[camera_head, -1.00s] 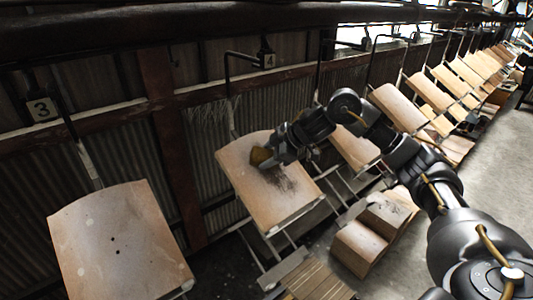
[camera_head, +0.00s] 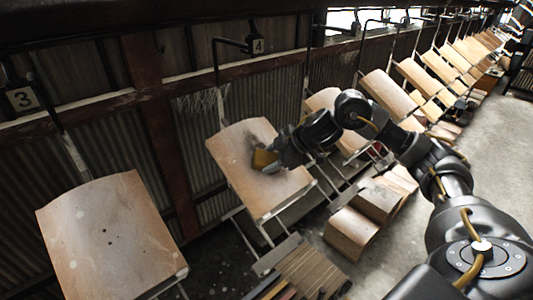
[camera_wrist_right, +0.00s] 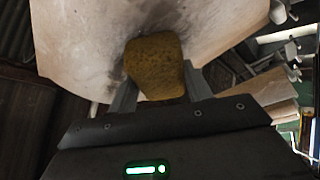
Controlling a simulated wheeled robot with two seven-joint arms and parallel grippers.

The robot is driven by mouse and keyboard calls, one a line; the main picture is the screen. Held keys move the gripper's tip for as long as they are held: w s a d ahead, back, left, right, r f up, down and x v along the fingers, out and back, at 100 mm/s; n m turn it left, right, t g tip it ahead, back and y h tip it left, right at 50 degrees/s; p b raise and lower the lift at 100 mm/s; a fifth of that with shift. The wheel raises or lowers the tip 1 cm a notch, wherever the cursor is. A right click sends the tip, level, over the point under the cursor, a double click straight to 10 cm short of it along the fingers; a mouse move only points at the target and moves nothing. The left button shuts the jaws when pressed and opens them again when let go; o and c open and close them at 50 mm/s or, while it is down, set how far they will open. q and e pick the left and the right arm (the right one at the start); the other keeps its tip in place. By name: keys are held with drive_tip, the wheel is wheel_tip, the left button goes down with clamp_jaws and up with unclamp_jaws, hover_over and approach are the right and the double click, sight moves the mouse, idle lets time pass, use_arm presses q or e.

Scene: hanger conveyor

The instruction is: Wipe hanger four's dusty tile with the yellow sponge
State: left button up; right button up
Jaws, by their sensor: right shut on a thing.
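Hanger four's tile (camera_head: 262,190), a tan board, hangs tilted below the number 4 plate (camera_head: 258,46). My right gripper (camera_head: 277,158) is at the tile's upper middle, shut on the yellow sponge (camera_head: 264,158). In the right wrist view the sponge (camera_wrist_right: 155,66) sits between the two fingers, against or very near the tile face (camera_wrist_right: 215,25). Dark dust (camera_wrist_right: 110,55) shows around the sponge there. In the head view the arm and gripper hide part of the tile's right side. My left gripper is not in view.
Hanger three's tile (camera_head: 110,240) hangs at the left below its number 3 plate (camera_head: 23,99). More hanging tiles (camera_head: 388,98) run back to the right. Stacked blocks (camera_head: 365,215) and slats (camera_head: 305,272) lie below. The floor at right (camera_head: 480,150) is clear.

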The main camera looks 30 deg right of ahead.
drive_tip(key=shift+s+d+f, duration=0.15)
drive_tip(key=shift+s+f, duration=0.15)
drive_tip(key=shift+s, duration=0.25)
drive_tip(key=shift+s+d+f+b, duration=0.1)
drive_tip(key=shift+s+f+b, duration=0.1)
drive_tip(key=shift+s+f, duration=0.25)
drive_tip(key=shift+s+f+b, duration=0.15)
drive_tip(key=shift+s+f, duration=0.05)
drive_tip(key=shift+s, duration=0.45)
drive_tip(key=shift+s+d+f+b, duration=0.1)
drive_tip(key=shift+s+f+b, duration=0.1)
drive_tip(key=shift+s+f, duration=0.25)
drive_tip(key=shift+s+r, duration=0.1)
drive_tip(key=shift+s, duration=0.2)
drive_tip(key=shift+s+d+f+b, duration=0.1)
drive_tip(key=shift+s+f+b, duration=0.25)
drive_tip(key=shift+s, duration=0.4)
drive_tip(key=shift+s+d+f+b, duration=0.1)
drive_tip(key=shift+s+f+b, duration=0.15)
drive_tip(key=shift+s+f, duration=0.35)
drive_tip(key=shift+s+r, duration=0.1)
drive_tip(key=shift+r, duration=0.05)
drive_tip(key=shift+d, duration=0.1)
